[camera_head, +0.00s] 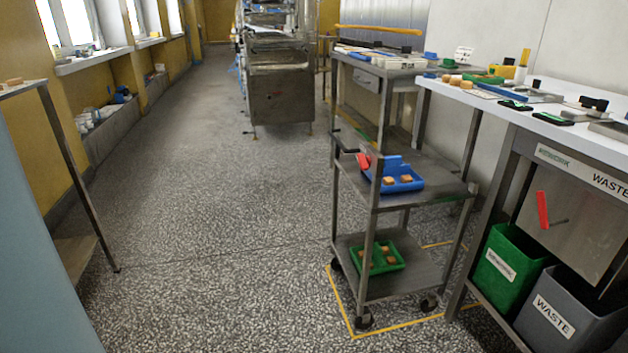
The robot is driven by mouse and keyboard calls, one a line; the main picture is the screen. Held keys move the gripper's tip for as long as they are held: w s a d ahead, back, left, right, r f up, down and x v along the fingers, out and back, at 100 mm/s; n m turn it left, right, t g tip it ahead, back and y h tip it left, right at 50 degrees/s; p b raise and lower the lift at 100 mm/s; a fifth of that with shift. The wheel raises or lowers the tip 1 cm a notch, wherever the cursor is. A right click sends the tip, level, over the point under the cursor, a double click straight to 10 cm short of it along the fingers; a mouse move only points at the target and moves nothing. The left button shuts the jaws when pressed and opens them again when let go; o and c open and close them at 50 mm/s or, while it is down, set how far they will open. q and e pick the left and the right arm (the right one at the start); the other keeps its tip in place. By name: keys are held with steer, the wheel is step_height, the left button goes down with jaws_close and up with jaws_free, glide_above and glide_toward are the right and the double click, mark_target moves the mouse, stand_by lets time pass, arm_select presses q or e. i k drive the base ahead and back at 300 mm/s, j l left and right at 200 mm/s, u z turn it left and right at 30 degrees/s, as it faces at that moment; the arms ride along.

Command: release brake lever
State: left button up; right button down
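A grey metal cart (408,161) with several shelves stands on black casters to the right of the middle. A small red part (364,161) shows at its front post, near the middle shelf, with a dark bar beside it; it may be the brake lever. A second red lever-like piece (543,210) with a dark rod stands upright before the metal panel under the right bench. I cannot tell for sure which is the brake lever, or its lock state. Neither of my grippers is in view.
A blue tray (412,187) and a green tray (398,263) with orange-brown pieces sit on the cart's shelves. Yellow floor tape (341,303) runs around its casters. Green and grey bins (567,317) stand under the white bench (475,95). The speckled floor left of the cart is clear.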

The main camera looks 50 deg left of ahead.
mark_target(364, 162)
steer(key=u, duration=1.5)
